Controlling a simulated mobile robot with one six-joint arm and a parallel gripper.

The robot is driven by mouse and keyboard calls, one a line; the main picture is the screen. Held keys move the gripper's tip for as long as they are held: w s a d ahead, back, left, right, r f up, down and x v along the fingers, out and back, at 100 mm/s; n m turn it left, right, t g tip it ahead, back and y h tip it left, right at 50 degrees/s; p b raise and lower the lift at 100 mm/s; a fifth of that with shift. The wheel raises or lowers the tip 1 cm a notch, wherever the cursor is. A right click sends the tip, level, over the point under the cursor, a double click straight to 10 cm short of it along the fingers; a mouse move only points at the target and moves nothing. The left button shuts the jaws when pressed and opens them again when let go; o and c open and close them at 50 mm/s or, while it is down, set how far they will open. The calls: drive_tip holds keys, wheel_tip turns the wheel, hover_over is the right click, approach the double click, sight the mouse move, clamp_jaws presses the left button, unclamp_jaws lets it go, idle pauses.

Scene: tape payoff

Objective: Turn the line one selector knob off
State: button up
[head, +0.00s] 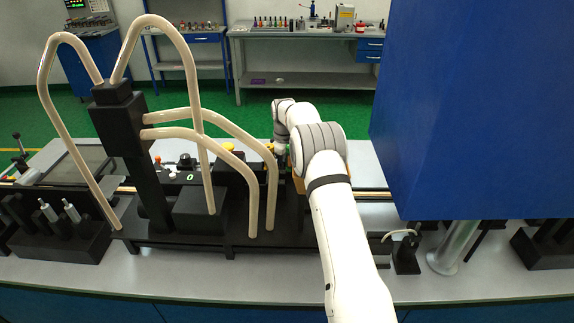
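A small control panel with a black knob-like part (186,161), an orange button (158,160) and a display or label reading 0 (190,177) shows on the bench behind the black machine. I cannot tell whether the black part is the line one selector knob, and its setting is too small to read. My arm reaches over the bench, right of this panel, with its wrist bent down. My gripper (280,153) is low near yellow parts (268,147) behind the machine's tubes. Its fingers are too small and partly hidden to read, as is anything they touch.
The black machine (152,190) with tall cream bent tubes (205,130) stands left of my arm. A large blue box-like panel (475,110) blocks the upper right. A black block with metal-tipped pegs (60,240) is at left. The bench front (200,270) is clear.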

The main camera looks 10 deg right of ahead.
drive_tip(key=shift+s+a+f+m, duration=0.1)
drive_tip(key=shift+f+m, duration=0.05)
drive_tip(key=shift+m, duration=0.7)
drive_tip(key=shift+a+f+m, duration=0.1)
drive_tip(key=shift+m, duration=0.75)
drive_tip(key=o, duration=1)
drive_tip(key=shift+d+r, duration=0.1)
drive_tip(key=shift+r, duration=0.05)
drive_tip(key=shift+c, duration=0.2)
drive_tip(key=shift+r, duration=0.15)
drive_tip(key=shift+r, duration=0.4)
wheel_tip(320, 180, up, 7)
drive_tip(key=shift+f+b, duration=0.1)
drive_tip(key=shift+b, duration=0.45)
